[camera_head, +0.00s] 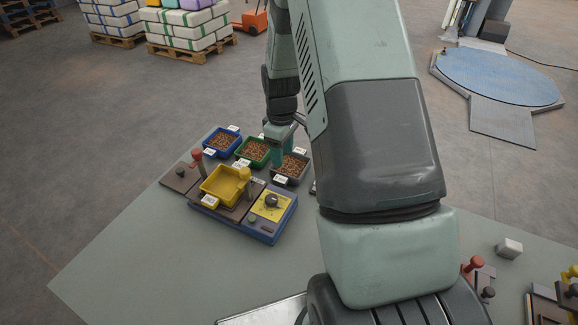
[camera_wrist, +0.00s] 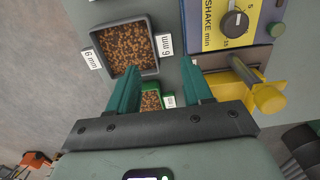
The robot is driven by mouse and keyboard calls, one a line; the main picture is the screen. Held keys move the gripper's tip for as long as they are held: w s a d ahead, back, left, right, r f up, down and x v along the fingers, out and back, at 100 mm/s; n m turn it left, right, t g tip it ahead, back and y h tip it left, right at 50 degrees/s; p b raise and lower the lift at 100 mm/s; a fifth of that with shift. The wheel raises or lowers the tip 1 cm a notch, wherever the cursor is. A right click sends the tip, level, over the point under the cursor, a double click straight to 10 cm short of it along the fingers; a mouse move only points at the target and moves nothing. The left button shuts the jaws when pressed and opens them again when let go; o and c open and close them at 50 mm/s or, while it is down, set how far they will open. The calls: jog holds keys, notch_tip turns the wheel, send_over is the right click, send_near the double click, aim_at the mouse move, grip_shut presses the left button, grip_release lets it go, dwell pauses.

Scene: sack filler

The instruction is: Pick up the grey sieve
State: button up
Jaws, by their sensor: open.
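The grey sieve (camera_head: 292,178) is a square tray of brown granules at the right end of a row of three on the table. In the wrist view the grey sieve (camera_wrist: 154,48) lies at upper left, beyond my left finger, with "6 mm" labels on two sides. My gripper (camera_wrist: 157,68) is open with nothing between its fingers, above and beside the grey sieve. In the head view my gripper (camera_head: 278,158) partly covers its left side. Height above the sieve is hard to judge.
A green sieve (camera_head: 246,161) and a blue sieve (camera_head: 222,156) stand to its left. A yellow tray (camera_head: 225,187) sits on the shaker in front, beside a yellow panel with a dial (camera_head: 271,201). A white block (camera_head: 509,247) lies far right. The table's left part is clear.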

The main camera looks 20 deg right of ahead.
aim_at(281, 178)
jog(key=f, duration=0.9)
jog(key=shift+a, duration=0.3)
jog(key=shift+c, duration=0.3)
grip_shut()
